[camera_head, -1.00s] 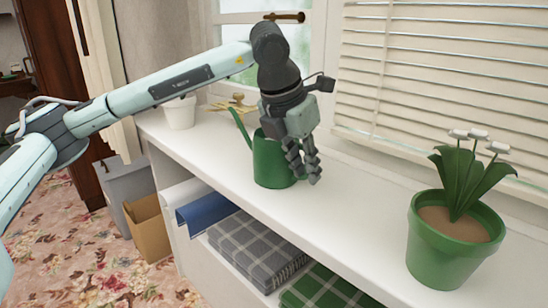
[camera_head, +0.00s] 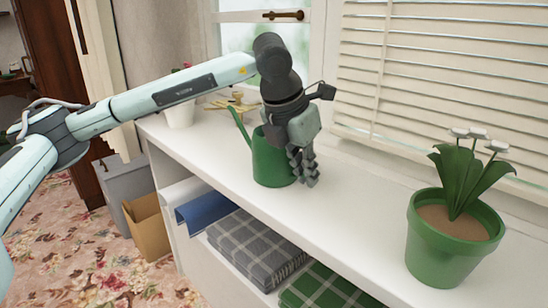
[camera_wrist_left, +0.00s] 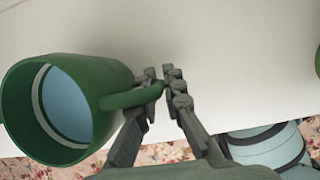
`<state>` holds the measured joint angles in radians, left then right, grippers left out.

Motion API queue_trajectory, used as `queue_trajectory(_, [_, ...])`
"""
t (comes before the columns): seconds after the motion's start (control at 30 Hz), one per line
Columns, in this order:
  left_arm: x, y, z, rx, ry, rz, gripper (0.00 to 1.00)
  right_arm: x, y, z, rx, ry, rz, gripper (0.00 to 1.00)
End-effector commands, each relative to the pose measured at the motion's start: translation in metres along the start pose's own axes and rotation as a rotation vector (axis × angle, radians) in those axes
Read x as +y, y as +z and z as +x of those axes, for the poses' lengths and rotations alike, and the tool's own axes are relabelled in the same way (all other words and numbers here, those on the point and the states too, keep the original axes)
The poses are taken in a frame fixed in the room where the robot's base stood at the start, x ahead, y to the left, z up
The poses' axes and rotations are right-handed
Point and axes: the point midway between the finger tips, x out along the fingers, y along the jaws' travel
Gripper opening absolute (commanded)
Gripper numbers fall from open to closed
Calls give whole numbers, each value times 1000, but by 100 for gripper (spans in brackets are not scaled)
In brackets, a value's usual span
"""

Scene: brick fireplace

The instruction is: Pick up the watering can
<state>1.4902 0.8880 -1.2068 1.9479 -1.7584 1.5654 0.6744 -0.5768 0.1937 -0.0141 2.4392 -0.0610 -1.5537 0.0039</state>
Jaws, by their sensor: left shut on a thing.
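The green watering can (camera_head: 268,160) stands upright on the white shelf top, with its thin spout pointing up to the left. My left gripper (camera_head: 304,170) is at its right side, fingers pointing down. In the left wrist view the can (camera_wrist_left: 88,78) lies at the left with its open top and pale blue inside showing. Its curved handle (camera_wrist_left: 135,98) reaches between the fingers of my left gripper (camera_wrist_left: 162,85), which are shut on it. The can's base appears to rest on the shelf. My right gripper is in no view.
A green pot with a white-flowered plant (camera_head: 452,240) stands on the shelf (camera_head: 350,205) at the right. A white pot (camera_head: 180,113) and wooden-looking tools (camera_head: 235,103) are behind the can at the left. Window blinds (camera_head: 440,80) rise behind. Folded cloths (camera_head: 255,250) lie below.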

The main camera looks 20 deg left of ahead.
Motion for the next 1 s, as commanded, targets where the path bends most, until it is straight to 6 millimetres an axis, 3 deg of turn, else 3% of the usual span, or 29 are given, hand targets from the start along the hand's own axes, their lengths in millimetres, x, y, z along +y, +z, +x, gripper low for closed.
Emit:
queue_trajectory(0.57, [0,6,-12,-4,1,1,0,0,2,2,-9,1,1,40])
queue_trajectory(0.87, [0,17,-39,-5,1,1,0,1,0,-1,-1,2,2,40])
queue_trajectory(1.0, [5,7,-52,-5,2,-1,0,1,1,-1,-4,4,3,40])
